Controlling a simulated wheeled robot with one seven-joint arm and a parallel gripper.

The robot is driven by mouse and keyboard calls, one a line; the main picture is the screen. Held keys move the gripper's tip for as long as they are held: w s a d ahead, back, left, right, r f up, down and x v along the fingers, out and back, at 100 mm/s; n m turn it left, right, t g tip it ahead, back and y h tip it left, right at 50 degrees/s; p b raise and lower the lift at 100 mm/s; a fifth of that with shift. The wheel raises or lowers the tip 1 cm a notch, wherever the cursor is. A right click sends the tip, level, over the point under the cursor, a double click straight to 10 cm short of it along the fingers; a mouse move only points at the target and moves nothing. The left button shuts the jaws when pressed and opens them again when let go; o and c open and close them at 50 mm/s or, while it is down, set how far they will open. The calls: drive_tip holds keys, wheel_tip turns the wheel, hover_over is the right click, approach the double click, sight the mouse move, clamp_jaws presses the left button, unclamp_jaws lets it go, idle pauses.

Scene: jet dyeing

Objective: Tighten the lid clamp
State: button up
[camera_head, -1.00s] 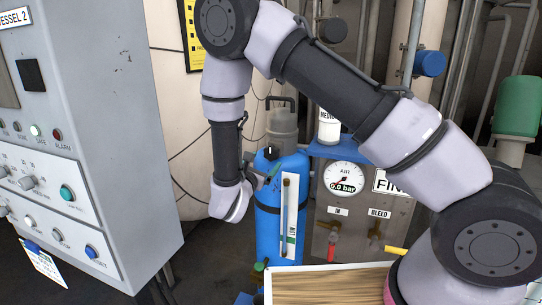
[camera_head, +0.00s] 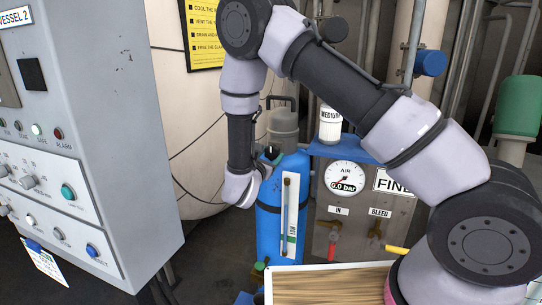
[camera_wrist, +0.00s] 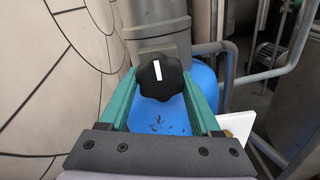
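A black lobed knob (camera_wrist: 161,78) with a white line on its top sits at the top of the blue cylinder, the clamp knob as far as I can tell. It also shows small in the head view (camera_head: 272,151). My gripper (camera_wrist: 160,76) is open, with a green finger on each side of the knob. The gaps look narrow, and I cannot tell whether either finger touches it. The white line stands nearly upright in the wrist view. In the head view my gripper (camera_head: 268,163) is at the cylinder's top, its fingers partly hidden.
The blue cylinder (camera_head: 268,228) bears a white-framed sight tube (camera_head: 290,215). To its right is a panel with an air gauge (camera_head: 346,178) reading 0.0 bar and a red handle (camera_head: 333,243). A grey control cabinet (camera_head: 120,120) stands at left. A wooden-topped surface (camera_head: 330,284) is in front.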

drive_tip(key=shift+m, duration=0.4)
drive_tip(key=m, duration=0.5)
drive_tip(key=shift+a+m, duration=0.15)
drive_tip(key=shift+m, duration=0.25)
drive_tip(key=m, duration=0.5)
drive_tip(key=shift+r, duration=0.15)
drive_tip(key=m, duration=0.6)
drive_tip(key=shift+r+m, duration=0.1)
drive_tip(key=shift+m, duration=0.3)
drive_tip(key=m, duration=0.5)
drive_tip(key=shift+r, duration=0.1)
drive_tip(key=shift+m, duration=0.4)
drive_tip(key=o, duration=1.4)
